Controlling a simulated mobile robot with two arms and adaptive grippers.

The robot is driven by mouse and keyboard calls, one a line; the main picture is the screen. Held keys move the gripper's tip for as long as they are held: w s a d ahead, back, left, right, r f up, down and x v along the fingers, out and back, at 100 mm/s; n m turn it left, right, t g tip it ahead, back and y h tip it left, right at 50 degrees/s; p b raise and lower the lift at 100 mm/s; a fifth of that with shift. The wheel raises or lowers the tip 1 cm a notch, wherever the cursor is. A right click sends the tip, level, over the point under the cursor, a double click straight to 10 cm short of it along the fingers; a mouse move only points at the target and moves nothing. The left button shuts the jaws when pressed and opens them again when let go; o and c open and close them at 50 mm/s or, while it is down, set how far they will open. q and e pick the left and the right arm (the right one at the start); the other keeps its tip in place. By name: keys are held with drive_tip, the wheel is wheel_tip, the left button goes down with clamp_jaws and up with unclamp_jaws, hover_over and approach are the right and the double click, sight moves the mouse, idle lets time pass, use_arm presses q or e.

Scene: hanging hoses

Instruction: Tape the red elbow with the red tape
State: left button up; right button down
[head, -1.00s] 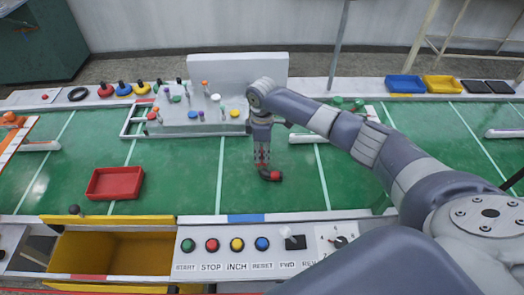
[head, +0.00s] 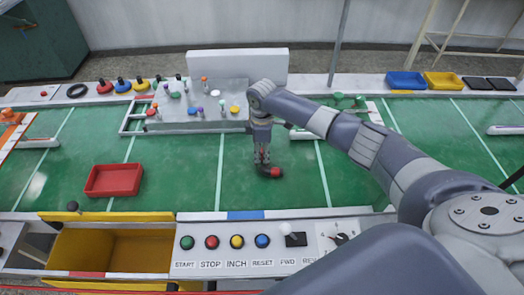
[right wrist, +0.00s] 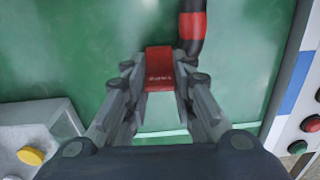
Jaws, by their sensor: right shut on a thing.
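My right gripper (head: 262,163) points down over the green belt, and its fingers are closed on a red piece of tape with faint lettering (right wrist: 160,68) in the right wrist view. The elbow is a short black curved tube with red on it (head: 275,172), and it lies on the belt right at the fingertips. In the right wrist view the elbow (right wrist: 192,25) is just beyond and to the right of the tape; I cannot tell whether they touch. My left gripper is out of view.
A red tray (head: 114,180) sits on the belt to the left. A grey platform with several coloured pegs (head: 190,118) stands behind left of my gripper. A button panel (head: 238,262) and a yellow bin (head: 110,250) line the near edge. The belt around the elbow is clear.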

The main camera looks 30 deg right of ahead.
drive_tip(key=shift+f+b, duration=0.35)
drive_tip(key=shift+f, duration=0.3)
idle(0.5)
drive_tip(key=shift+s+a+f+b, duration=0.1)
drive_tip(key=shift+s+f+b, duration=0.35)
drive_tip(key=shift+f, duration=0.25)
idle(0.6)
drive_tip(key=c, duration=1.3)
unclamp_jaws()
drive_tip(key=shift+w+f, duration=0.15)
drive_tip(key=r, duration=1.2)
drive_tip(key=shift+w+r, duration=0.25)
drive_tip(key=shift+r, duration=0.1)
